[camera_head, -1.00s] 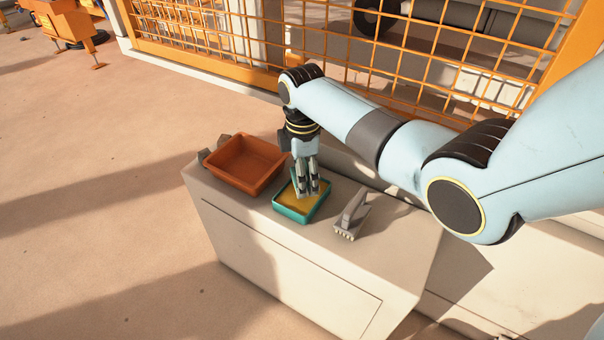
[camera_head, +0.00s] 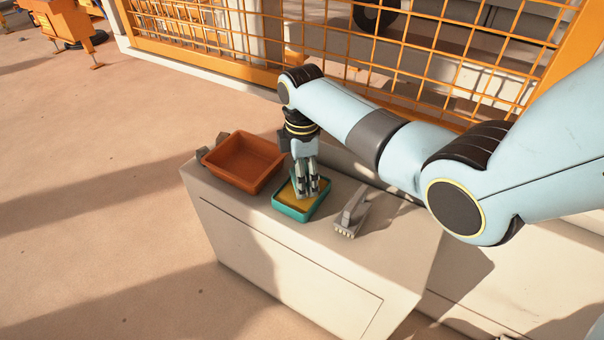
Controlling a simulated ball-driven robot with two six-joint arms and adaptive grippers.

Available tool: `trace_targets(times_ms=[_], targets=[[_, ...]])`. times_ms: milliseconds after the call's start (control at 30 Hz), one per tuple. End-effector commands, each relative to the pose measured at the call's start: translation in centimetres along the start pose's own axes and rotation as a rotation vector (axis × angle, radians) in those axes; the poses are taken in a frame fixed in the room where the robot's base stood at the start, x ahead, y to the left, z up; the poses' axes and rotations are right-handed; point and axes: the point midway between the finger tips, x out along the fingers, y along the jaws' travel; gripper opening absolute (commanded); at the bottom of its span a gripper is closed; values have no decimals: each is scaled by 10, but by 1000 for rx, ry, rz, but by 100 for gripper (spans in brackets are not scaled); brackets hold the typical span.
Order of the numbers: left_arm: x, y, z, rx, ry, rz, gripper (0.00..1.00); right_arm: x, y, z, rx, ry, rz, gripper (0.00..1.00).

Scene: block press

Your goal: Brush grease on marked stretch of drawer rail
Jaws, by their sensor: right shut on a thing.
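My right gripper (camera_head: 308,192) points down over a teal tray (camera_head: 292,213) with a yellow filling (camera_head: 288,193). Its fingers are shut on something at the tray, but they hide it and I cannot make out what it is. A grey hand tool (camera_head: 350,212) with a raised handle and a pale toothed or bristled end lies on the bench to the right of the tray, apart from the gripper. I cannot make out a marked stretch of drawer rail. My left gripper is out of view.
An empty-looking orange-brown bin (camera_head: 232,176) stands left of the teal tray on the pale bench (camera_head: 290,265). Small grey pieces show behind the bin. An orange mesh fence (camera_head: 440,65) runs behind the bench. Open floor (camera_head: 90,230) lies to the left.

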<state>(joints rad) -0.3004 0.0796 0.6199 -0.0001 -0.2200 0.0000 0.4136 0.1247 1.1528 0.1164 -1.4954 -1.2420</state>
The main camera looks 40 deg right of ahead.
Motion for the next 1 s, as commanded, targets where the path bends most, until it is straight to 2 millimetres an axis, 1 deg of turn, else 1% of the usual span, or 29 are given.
trace_targets(times_ms=[667, 1000], targets=[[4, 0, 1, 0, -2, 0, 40, 8, 0, 0, 0, 0, 0, 46], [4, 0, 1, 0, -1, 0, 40, 8, 0, 0, 0, 0, 0, 46]])
